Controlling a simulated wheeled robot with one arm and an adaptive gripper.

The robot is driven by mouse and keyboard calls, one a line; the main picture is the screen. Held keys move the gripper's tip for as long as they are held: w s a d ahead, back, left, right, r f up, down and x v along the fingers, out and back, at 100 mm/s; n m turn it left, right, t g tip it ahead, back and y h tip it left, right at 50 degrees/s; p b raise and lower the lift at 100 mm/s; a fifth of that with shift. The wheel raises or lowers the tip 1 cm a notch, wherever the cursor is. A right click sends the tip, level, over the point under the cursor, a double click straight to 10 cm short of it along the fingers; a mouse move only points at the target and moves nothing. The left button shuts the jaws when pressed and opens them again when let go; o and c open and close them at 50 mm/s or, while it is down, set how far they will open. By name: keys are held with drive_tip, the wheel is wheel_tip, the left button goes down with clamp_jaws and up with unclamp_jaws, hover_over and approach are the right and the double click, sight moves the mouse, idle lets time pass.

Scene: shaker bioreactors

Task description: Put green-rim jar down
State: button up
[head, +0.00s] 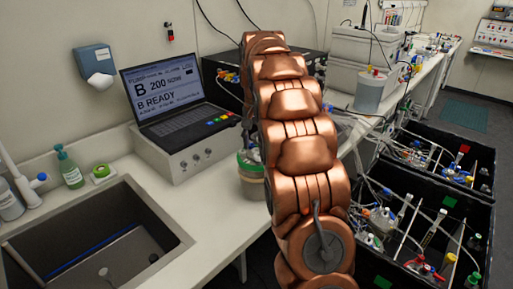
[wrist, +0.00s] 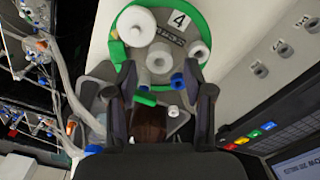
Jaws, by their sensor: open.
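The green-rim jar (head: 250,176) stands upright on the white bench, beside the laptop's grey control box, and my copper arm hides its right side. The wrist view shows its lid (wrist: 165,38) from above, with a green rim, a "4" label, and white, grey, blue and green ports and caps. My gripper (wrist: 161,78) is open, with one dark finger at each side of the jar's near edge. I cannot tell whether either finger touches the jar. My arm hides the gripper in the head view.
The laptop (head: 165,95) sits on its control box (head: 190,150) close left of the jar. A sink (head: 95,240) is at the left front. Black crates (head: 440,205) of bottles and tubing stand to the right. Bare bench (head: 205,205) lies in front of the jar.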

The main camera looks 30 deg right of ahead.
wheel_tip(320, 180, up, 10)
drive_tip(key=p, duration=0.3)
drive_tip(key=shift+r, duration=0.15)
idle(0.3)
drive_tip(key=s+a+f+n, duration=0.2)
drive_tip(key=s+a+n, duration=0.3)
drive_tip(key=s+a, duration=1.05)
drive_tip(key=s+a+f+n, duration=0.1)
drive_tip(key=s+a+f, duration=0.2)
drive_tip(key=s, duration=0.4)
drive_tip(key=s+a+f+n+g, duration=0.1)
drive_tip(key=s+f, duration=0.3)
drive_tip(key=s, duration=0.4)
drive_tip(key=s+a+f+n, duration=0.2)
drive_tip(key=s+a+f, duration=0.2)
drive_tip(key=s, duration=0.3)
drive_tip(key=shift+s+a+f+g, duration=0.15)
drive_tip(key=shift+s+a+g, duration=0.2)
drive_tip(key=shift+g, duration=0.05)
